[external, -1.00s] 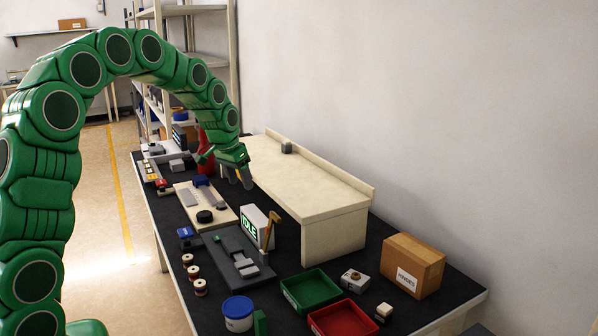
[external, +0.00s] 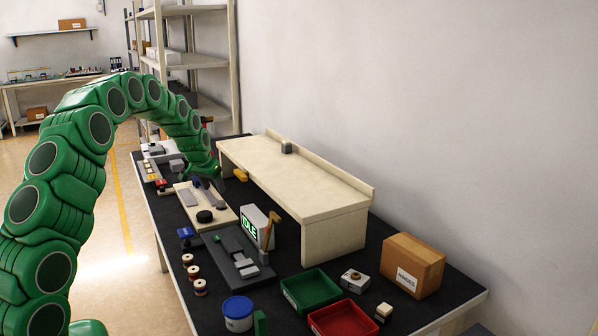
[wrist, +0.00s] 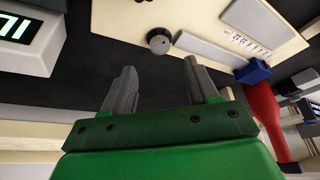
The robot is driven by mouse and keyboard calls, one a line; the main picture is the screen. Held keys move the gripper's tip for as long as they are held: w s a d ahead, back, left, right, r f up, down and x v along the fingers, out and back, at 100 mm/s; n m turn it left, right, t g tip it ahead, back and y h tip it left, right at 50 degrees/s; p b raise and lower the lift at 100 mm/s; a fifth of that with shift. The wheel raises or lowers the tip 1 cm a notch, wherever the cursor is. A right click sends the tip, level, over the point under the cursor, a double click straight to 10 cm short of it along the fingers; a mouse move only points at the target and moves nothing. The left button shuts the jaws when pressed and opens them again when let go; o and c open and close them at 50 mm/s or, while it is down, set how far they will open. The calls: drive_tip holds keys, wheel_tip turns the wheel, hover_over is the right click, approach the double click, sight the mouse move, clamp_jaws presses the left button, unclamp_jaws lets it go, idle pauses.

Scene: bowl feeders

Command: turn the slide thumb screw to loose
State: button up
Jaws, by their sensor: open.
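A small round grey knob (wrist: 159,41), which looks like the slide thumb screw, sits at the edge of the beige plate (wrist: 285,38) in the wrist view. A small dark shape (external: 222,206) at the plate's right edge in the external view may be the same knob. My gripper (wrist: 163,82) is open and empty. Its two grey fingers point toward the plate edge, with the knob ahead of the gap between them and apart from both. In the external view my gripper (external: 216,178) is over the plate's far end, its fingers hard to make out.
The box with the lit display (external: 256,226) stands near the plate. A long beige raised shelf (external: 300,190) runs along the wall side. A black disc (external: 204,216) lies on the plate.

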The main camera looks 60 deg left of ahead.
sight(221, 202)
drive_tip(key=shift+x, duration=3.6)
drive_tip(key=c, duration=1)
